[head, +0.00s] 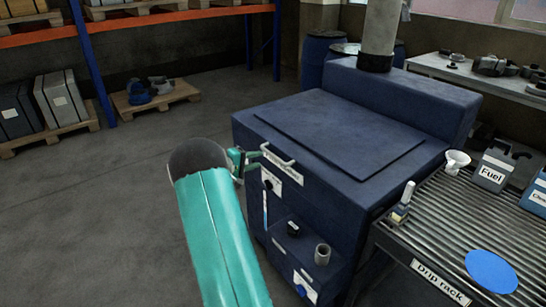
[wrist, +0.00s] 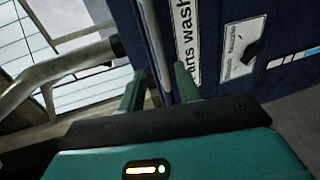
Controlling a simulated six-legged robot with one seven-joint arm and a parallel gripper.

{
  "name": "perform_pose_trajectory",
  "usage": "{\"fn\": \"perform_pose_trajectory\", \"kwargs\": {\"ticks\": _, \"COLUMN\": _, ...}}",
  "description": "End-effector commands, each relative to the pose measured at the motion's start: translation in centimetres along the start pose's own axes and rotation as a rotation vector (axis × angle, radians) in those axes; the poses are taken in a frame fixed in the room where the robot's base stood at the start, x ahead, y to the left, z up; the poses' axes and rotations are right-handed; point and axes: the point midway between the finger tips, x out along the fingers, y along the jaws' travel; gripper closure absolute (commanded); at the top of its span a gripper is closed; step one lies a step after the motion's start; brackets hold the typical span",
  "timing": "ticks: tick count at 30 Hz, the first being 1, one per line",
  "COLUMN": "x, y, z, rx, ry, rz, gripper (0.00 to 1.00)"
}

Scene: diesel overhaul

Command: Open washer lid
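The parts washer (head: 350,215) is a dark blue cabinet. Its flat lid (head: 340,130) lies shut on top. A pale bar handle (head: 278,157) is at the lid's front edge, above a white label. My teal gripper (head: 250,160) is at the washer's front, at the left end of the handle. In the wrist view my gripper (wrist: 160,88) is open, with one finger on each side of a pale bar (wrist: 154,45) that looks like the handle. The bar appears clear of both fingers; whether either touches it I cannot tell.
A grey pipe (head: 381,30) rises behind the lid. The drip rack (head: 450,230) with a funnel, a fuel can and a blue disc adjoins the washer on the right. Pallet shelving (head: 130,20) stands at the back left. The floor (head: 110,220) at left is clear.

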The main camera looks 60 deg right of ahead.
Motion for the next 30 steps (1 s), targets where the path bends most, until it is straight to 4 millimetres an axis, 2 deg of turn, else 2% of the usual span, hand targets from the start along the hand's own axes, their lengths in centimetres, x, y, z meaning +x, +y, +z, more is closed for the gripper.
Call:
{"fn": "perform_pose_trajectory", "kwargs": {"ticks": 1, "x": 1.2, "y": 0.0, "z": 0.1, "rx": 0.001, "ry": -0.004, "rz": -0.001, "gripper": 0.67}}
{"fn": "perform_pose_trajectory", "kwargs": {"ticks": 6, "x": 4.5, "y": 0.0, "z": 0.1, "rx": 0.002, "ry": -0.003, "rz": -0.001, "gripper": 0.67}}
{"fn": "perform_pose_trajectory", "kwargs": {"ticks": 12, "x": 7.6, "y": 0.0, "z": 0.1, "rx": 0.001, "ry": -0.001, "rz": -0.002, "gripper": 0.67}}
{"fn": "perform_pose_trajectory", "kwargs": {"ticks": 17, "x": 8.7, "y": 0.0, "z": 0.0, "rx": 0.000, "ry": 0.000, "rz": -0.002, "gripper": 0.67}}
{"fn": "perform_pose_trajectory", "kwargs": {"ticks": 25, "x": 8.8, "y": 0.0, "z": 0.0, "rx": 0.000, "ry": 0.000, "rz": -0.001, "gripper": 0.67}}
{"fn": "perform_pose_trajectory", "kwargs": {"ticks": 30, "x": 8.8, "y": 0.0, "z": 0.0, "rx": 0.000, "ry": 0.000, "rz": -0.001, "gripper": 1.00}}
